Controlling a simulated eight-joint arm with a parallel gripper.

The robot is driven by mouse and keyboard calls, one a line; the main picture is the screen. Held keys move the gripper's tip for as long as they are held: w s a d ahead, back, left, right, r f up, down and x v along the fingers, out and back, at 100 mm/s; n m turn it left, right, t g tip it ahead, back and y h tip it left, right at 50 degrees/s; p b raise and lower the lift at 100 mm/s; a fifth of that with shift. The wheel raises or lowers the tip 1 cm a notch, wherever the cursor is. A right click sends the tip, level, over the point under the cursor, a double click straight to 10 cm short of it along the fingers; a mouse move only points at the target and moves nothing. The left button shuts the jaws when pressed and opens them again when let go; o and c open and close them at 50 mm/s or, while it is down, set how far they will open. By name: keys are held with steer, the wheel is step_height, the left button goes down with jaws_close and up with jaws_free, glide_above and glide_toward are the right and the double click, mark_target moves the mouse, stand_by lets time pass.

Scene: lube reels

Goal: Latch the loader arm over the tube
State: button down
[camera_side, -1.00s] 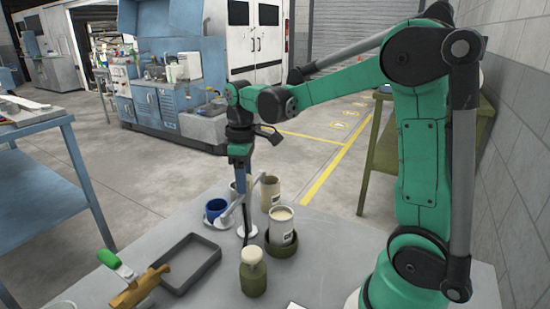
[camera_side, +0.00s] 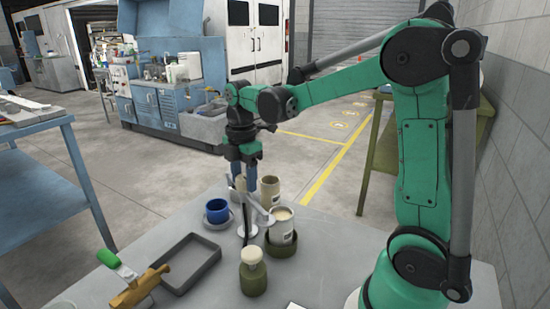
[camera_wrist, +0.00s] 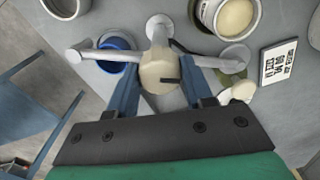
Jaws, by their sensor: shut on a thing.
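My gripper (camera_side: 241,176) points down above the table, its two blue fingers apart around a beige cylinder. In the wrist view, my gripper (camera_wrist: 160,92) is shut on this beige cylinder (camera_wrist: 160,70); I cannot tell whether it is the tube or a knob of the loader. Pale grey arms of the loader (camera_wrist: 100,55) spread from behind the cylinder to the left, right and up. In the side view, a pale loader arm (camera_side: 260,205) slants down to the right, beside a dark post. A latch cannot be made out.
A blue cup (camera_side: 217,208) stands left of the loader, and a beige can (camera_side: 281,226) in a dark green dish to its right. Another can (camera_side: 270,191) is behind.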

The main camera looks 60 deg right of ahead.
mark_target(244, 177)
steer(key=n, duration=0.5)
steer(key=shift+n, duration=0.3)
stand_by(0.4)
steer(key=shift+c, duration=1.7)
jaws_free()
steer(key=shift+r, duration=0.1)
steer(key=shift+r, duration=2.75)
